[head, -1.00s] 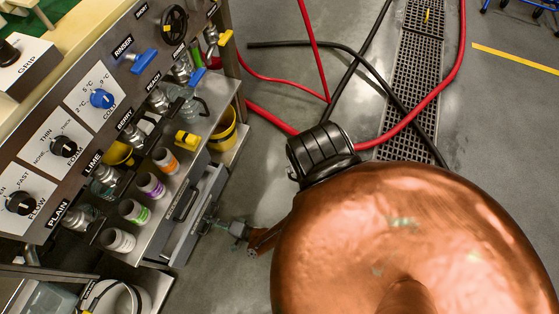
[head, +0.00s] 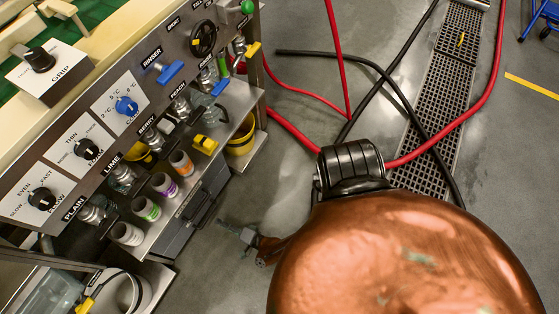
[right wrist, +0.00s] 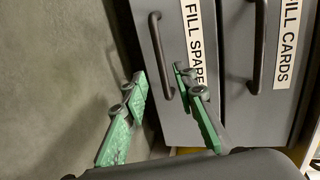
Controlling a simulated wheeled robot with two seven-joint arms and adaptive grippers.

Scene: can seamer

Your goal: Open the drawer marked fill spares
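The drawer marked fill spares shows in the right wrist view, with a grey front (right wrist: 182,125), a white label (right wrist: 198,40) and a dark bar handle (right wrist: 160,55). My right gripper (right wrist: 160,85) has its green fingers apart, one on each side of the handle's lower end in the picture. It looks empty, and I cannot tell how far the handle lies from the tips. In the head view the right gripper (head: 235,232) is beside the grey drawer unit (head: 185,222), with a gap between them. My left gripper is not in view.
The fill cards drawer (right wrist: 270,110) adjoins on the right in the wrist view. Above the drawers, a steel shelf holds several small cups (head: 147,208) under a knob panel (head: 85,150). Red (head: 300,134) and black hoses cross the floor. Floor beside the unit is clear.

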